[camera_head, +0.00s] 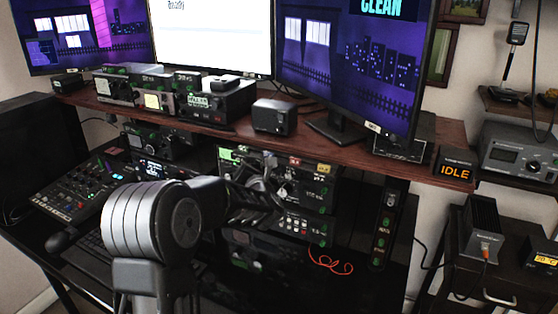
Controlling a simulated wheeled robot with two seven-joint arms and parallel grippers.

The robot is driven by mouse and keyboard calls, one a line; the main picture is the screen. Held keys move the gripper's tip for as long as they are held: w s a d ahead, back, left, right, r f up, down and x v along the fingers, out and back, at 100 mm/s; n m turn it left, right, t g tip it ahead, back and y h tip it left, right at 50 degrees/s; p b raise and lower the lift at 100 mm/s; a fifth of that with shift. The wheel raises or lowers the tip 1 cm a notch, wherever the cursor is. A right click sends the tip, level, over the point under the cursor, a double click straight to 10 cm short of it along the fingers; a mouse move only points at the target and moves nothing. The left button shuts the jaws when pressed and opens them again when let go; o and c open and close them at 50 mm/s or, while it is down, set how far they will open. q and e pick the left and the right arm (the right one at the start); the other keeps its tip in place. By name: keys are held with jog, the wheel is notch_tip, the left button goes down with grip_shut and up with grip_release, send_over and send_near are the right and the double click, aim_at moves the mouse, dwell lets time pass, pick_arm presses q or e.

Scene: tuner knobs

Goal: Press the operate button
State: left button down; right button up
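A dark radio unit (318,198) with green displays and small lit labels stands under the wooden shelf. Below it is a panel with a row of small buttons (296,225). I cannot make out which button is the operate button; labels are too small to read. My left arm rises from the bottom, left of centre, and reaches right. Its dark gripper (268,190) is in front of the radio unit and hides part of its face. The fingers blend into the dark background, so their opening and any contact are unclear. My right gripper is not in view.
A wooden shelf (330,150) carries several radio units, a small speaker (274,117) and monitors above the gripper. A mixer (75,190) and keyboard (93,258) lie on the left. A red cord (330,264) lies below the radio unit. An orange IDLE sign (455,171) is at right.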

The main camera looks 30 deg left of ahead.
pick_arm(q)
jog(key=shift+w+r, duration=0.15)
jog(key=shift+r, duration=0.2)
dwell(0.6)
jog(key=shift+w+d+r+b, duration=0.15)
jog(key=shift+r+b, duration=0.1)
jog(key=shift+b, duration=0.1)
dwell(0.4)
jog(key=shift+b, duration=0.55)
jog(key=shift+f, duration=0.1)
jog(key=s+b, duration=0.4)
jog(key=s, duration=0.2)
jog(key=shift+d+f, duration=0.2)
jog(key=shift+f, duration=0.2)
jog(key=shift+s+f, duration=0.1)
jog(key=shift+s, duration=0.05)
dwell(1.8)
